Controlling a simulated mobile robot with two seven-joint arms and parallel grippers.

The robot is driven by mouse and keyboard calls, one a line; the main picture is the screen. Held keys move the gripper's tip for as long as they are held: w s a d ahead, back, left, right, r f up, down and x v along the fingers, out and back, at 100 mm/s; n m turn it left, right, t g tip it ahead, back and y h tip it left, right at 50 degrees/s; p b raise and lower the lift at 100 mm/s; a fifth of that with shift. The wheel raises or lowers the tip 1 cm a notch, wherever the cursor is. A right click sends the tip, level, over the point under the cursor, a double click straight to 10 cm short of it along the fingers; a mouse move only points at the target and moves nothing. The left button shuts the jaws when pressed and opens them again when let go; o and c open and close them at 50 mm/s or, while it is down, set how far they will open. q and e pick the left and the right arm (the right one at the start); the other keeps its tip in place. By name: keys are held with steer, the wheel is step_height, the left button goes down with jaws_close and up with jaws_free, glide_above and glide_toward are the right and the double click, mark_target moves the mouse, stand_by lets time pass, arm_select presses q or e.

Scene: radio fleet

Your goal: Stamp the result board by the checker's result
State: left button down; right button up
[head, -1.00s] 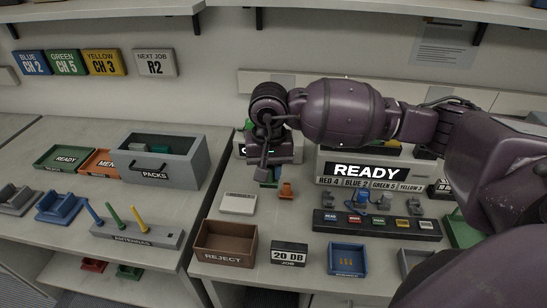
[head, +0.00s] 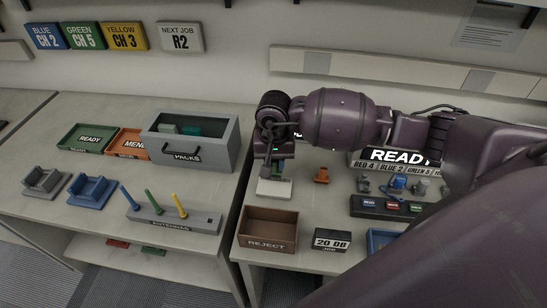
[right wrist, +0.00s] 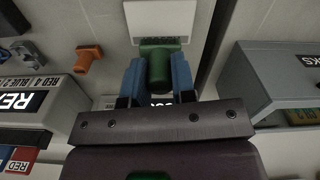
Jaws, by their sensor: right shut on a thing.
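My right gripper (right wrist: 157,78) has blue fingers and is shut on a green stamp (right wrist: 160,66). In the head view the gripper (head: 273,170) is at the far edge of a blank pale board (head: 273,188) lying flat on the right table. The board (right wrist: 170,20) also shows in the right wrist view, just beyond the stamp; I cannot tell whether they touch. An orange stamp (head: 322,175) stands to the right. A dark display (head: 398,156) reads READY, partly hidden by my arm. Another lit sign behind my gripper is mostly hidden. My left gripper is out of view.
A brown REJECT bin (head: 268,246) and a 20 DB job block (head: 332,240) stand in front of the board. The grey PACKS bin (head: 186,156) and antenna rack (head: 170,216) are on the left table. A gap separates the tables.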

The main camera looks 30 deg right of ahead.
mark_target(274, 175)
step_height(274, 175, down, 2)
steer(key=shift+f+b, duration=0.1)
steer(key=shift+b, duration=0.3)
steer(key=shift+f+b, duration=0.55)
steer(key=shift+f, duration=1.1)
steer(key=shift+f+b, duration=0.4)
steer(key=shift+f, duration=0.05)
steer(key=shift+f, duration=0.1)
stand_by(0.4)
steer(key=shift+s+f+b, duration=0.1)
steer(key=shift+f+b, duration=0.05)
steer(key=shift+b, duration=0.15)
stand_by(0.7)
stand_by(0.5)
